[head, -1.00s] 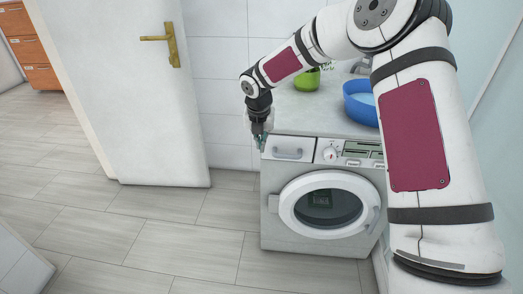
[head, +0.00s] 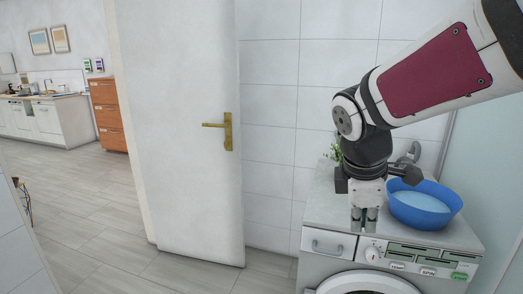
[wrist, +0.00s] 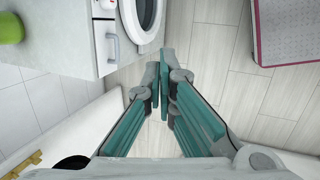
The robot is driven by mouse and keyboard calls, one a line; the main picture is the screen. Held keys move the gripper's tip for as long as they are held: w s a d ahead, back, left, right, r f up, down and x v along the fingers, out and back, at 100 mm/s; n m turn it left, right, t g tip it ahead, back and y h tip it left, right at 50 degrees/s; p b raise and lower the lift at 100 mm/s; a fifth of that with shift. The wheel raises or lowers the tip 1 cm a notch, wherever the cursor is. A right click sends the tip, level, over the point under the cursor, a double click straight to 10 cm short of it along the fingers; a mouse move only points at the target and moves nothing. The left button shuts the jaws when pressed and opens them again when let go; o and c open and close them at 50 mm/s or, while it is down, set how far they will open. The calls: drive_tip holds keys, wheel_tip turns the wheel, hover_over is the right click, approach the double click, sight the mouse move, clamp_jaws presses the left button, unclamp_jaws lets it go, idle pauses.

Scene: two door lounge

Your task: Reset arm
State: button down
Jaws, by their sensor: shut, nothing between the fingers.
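My gripper (head: 364,226) hangs in front of the washing machine's top in the head view, pointing down. In the wrist view my gripper (wrist: 163,68) has its two teal-lined fingers together at the tips with nothing between them. My white and maroon arm reaches in from the upper right of the head view. The washing machine (head: 335,243) stands below and behind the gripper, and its round door also shows in the wrist view (wrist: 147,14).
A blue basin (head: 424,212) stands on the machine's top beside the gripper. A white door (head: 185,130) with a brass handle stands open at the left. Beyond it are an orange drawer unit (head: 107,105) and kitchen counters (head: 45,120). The tiled floor between is clear.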

drive_tip(key=s+r+m+t+y+p, duration=0.1)
drive_tip(key=s+r+m+y+p, duration=0.2)
drive_tip(key=s+m, duration=1.1)
drive_tip(key=s+r, duration=0.1)
drive_tip(key=s, duration=0.7)
drive_tip(key=shift+r+m+p, duration=0.2)
drive_tip(key=shift+m+p, duration=0.15)
drive_tip(key=shift+m, duration=0.05)
